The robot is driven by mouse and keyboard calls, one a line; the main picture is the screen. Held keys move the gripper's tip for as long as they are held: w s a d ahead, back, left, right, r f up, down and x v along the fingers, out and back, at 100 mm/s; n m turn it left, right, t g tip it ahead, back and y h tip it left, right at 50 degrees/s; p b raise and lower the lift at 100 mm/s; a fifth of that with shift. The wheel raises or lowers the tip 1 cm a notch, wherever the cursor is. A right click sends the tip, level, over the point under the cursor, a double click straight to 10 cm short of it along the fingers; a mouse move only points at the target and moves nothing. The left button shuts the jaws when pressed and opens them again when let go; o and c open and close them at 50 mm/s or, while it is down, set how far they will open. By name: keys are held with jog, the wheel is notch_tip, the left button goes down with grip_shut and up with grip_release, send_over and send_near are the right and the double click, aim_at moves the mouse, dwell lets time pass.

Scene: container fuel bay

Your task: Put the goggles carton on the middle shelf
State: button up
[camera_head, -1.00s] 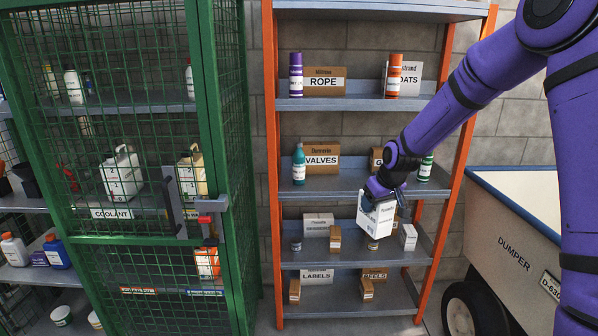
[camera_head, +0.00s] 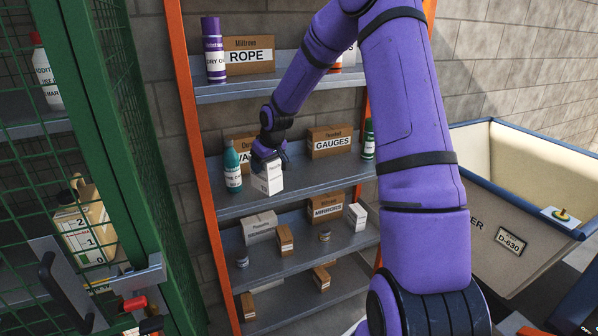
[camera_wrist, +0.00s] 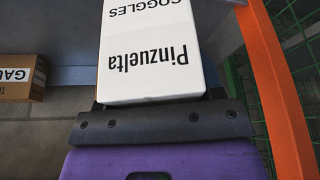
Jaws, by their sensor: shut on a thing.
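The goggles carton (camera_head: 268,181), a white box, is held by my gripper (camera_head: 268,160), which is shut on it. In the wrist view the carton (camera_wrist: 150,60) shows the words "Pinzuelta" and "GOGGLES" upside down, with the dark gripper bar (camera_wrist: 165,122) across its near end. In the head view the carton is at the shelf (camera_head: 300,190) below the rope carton's shelf, upright, between a teal bottle and the gauges carton. Whether its base touches the shelf I cannot tell.
The teal bottle (camera_head: 232,168) stands close left, before the partly hidden valves carton (camera_head: 236,145). The gauges carton (camera_head: 330,142) is at the right, a green bottle (camera_head: 368,140) beyond it. Shelf room is bare right of the goggles carton. An orange upright (camera_head: 198,150) bounds the rack's left side.

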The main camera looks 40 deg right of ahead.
jog(key=s+d+f+m+h, duration=0.15)
jog(key=s+d, duration=0.25)
jog(key=d, duration=0.6)
jog(key=s+d+m, duration=0.2)
jog(key=s+d, duration=0.1)
jog(key=d, duration=0.7)
jog(key=s+d+f+m+h, duration=0.1)
jog(key=s+d, duration=0.3)
jog(key=d, duration=0.5)
jog(key=shift+y, duration=0.25)
jog(key=shift+w+d+f, duration=0.8)
jog(key=shift+w+f, duration=0.1)
jog(key=shift+w, duration=1.6)
jog(key=shift+w+d+f, duration=0.75)
jog(key=shift+w+f, duration=0.2)
jog(key=shift+w, duration=1.5)
jog(key=shift+w+d+f, duration=0.8)
jog(key=shift+w+f, duration=0.1)
jog(key=shift+w, duration=1.6)
jog(key=o, duration=1)
jog(key=shift+f, duration=0.1)
jog(key=shift+o, duration=0.2)
